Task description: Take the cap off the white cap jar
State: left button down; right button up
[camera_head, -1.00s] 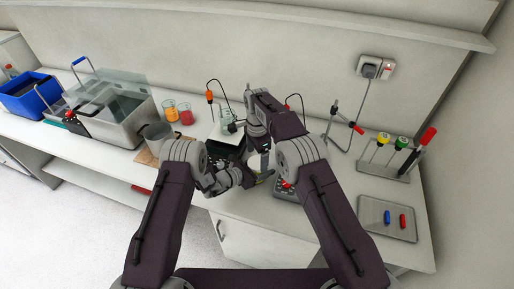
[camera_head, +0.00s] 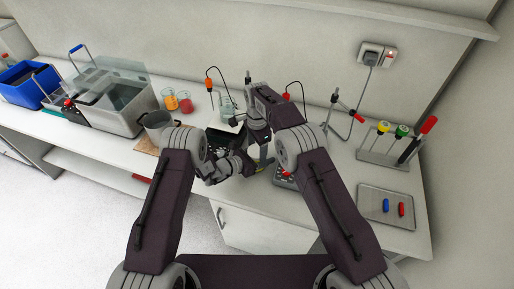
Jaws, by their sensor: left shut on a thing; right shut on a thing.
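My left gripper (camera_head: 246,168) and my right gripper (camera_head: 263,160) are close together over the middle of the bench, in front of the black device. The left comes in from the side and the right points down. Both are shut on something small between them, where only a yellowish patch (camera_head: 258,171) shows. The white cap jar and its cap cannot be made out clearly; the fingers and arm links hide most of this spot. Whether cap and jar are apart cannot be told.
A keypad device (camera_head: 285,177) stands just right of the grippers. A metal pot (camera_head: 156,123), beakers of orange (camera_head: 169,99) and red juice (camera_head: 184,102), and a water bath (camera_head: 118,100) stand left. A tray (camera_head: 375,214) and screwdriver rack (camera_head: 382,160) stand right.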

jog(key=n, duration=0.6)
jog(key=o, duration=1.5)
jog(key=shift+o, duration=0.2)
